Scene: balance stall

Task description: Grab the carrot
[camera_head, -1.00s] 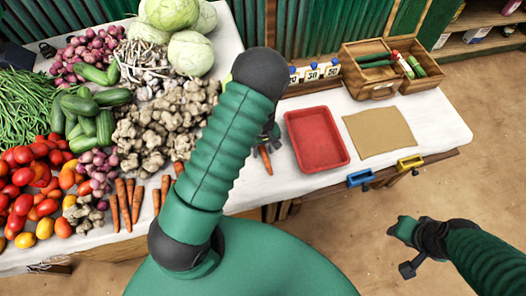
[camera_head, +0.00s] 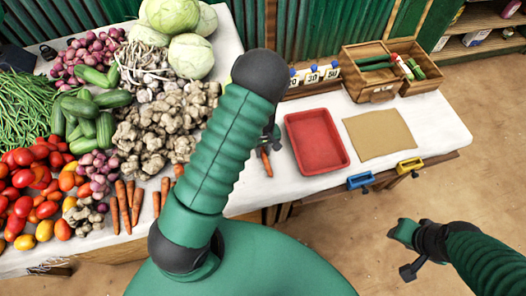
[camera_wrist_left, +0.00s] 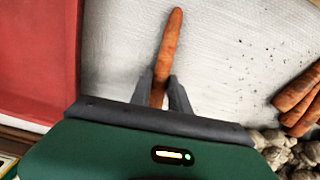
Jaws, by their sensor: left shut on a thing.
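An orange carrot (camera_wrist_left: 168,45) is between the fingers of my left gripper (camera_wrist_left: 162,88) in the left wrist view, its tapered end pointing away. The left gripper is shut on it over the white table cloth. In the head view the carrot (camera_head: 266,162) shows just left of the red tray, and my left arm hides most of the gripper (camera_head: 268,143). Other carrots (camera_head: 124,205) lie at the table's front edge; some show in the wrist view (camera_wrist_left: 298,98). My right gripper (camera_head: 410,252) is over the floor at the lower right; its jaw state is unclear.
A red tray (camera_head: 318,142) stands right of the held carrot, with a brown paper sheet (camera_head: 379,134) beside it. Ginger (camera_head: 150,135), tomatoes and cucumbers are heaped at left. A wooden box (camera_head: 378,92) and number blocks (camera_head: 314,76) stand behind. Blue and yellow handles hang at the front edge.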

